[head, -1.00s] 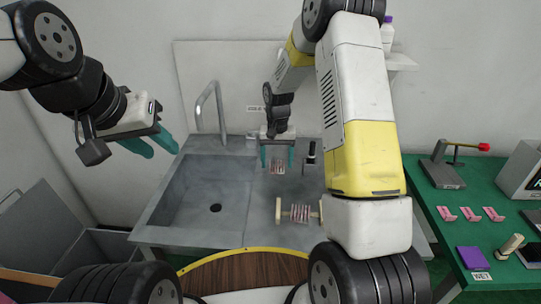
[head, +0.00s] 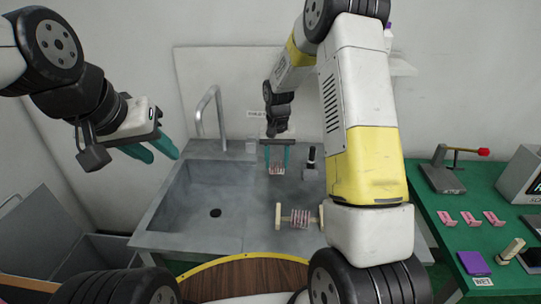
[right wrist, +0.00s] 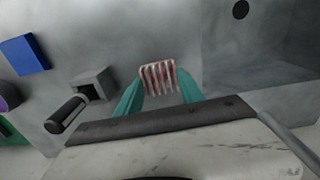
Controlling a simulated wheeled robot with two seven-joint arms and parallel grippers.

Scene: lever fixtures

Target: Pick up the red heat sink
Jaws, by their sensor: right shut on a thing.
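The red heat sink (head: 276,169) is a small finned block over the grey counter right of the sink basin. In the right wrist view the red heat sink (right wrist: 160,80) sits between the teal fingertips. My right gripper (head: 277,162) is shut on it from both sides, fingers pointing down. Whether the heat sink touches the counter is hard to tell. My left gripper (head: 163,154) is open and empty, high at the left, far from the heat sink.
A wooden-ended spool with pinkish fins (head: 300,217) lies in front on the counter. A small dark-handled lever fixture (head: 311,160) stands just right of my gripper; its block (right wrist: 92,83) shows in the wrist view. A faucet (head: 211,108) rises behind the basin. A green table (head: 440,215) is at right.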

